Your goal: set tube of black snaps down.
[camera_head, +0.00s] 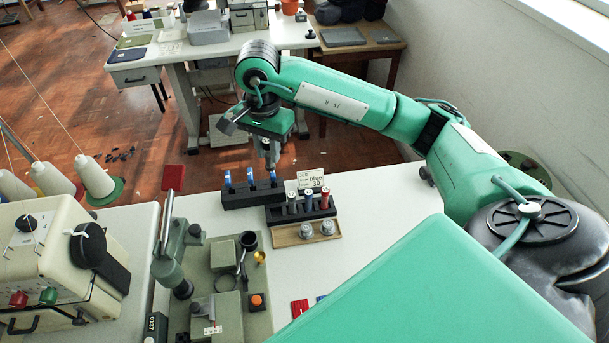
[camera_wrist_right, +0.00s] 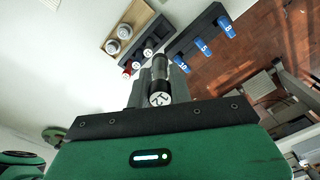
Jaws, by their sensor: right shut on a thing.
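In the right wrist view my right gripper (camera_wrist_right: 154,82) is shut on a dark tube (camera_wrist_right: 160,88) whose pale round end reads "12". I take it for the tube of black snaps. A dark rack (camera_wrist_right: 160,34) holds a few tubes with white ends, one of them red (camera_wrist_right: 128,68); in the head view this rack (camera_head: 292,216) stands right of and nearer than the gripper. My left gripper is not in view.
A card (camera_head: 311,180) reads "blue 30". A wooden tray (camera_head: 290,238) holds two silver pieces. A grey-green press (camera_head: 213,290) stands to the left. The white table (camera_head: 375,205) is clear right of the racks.

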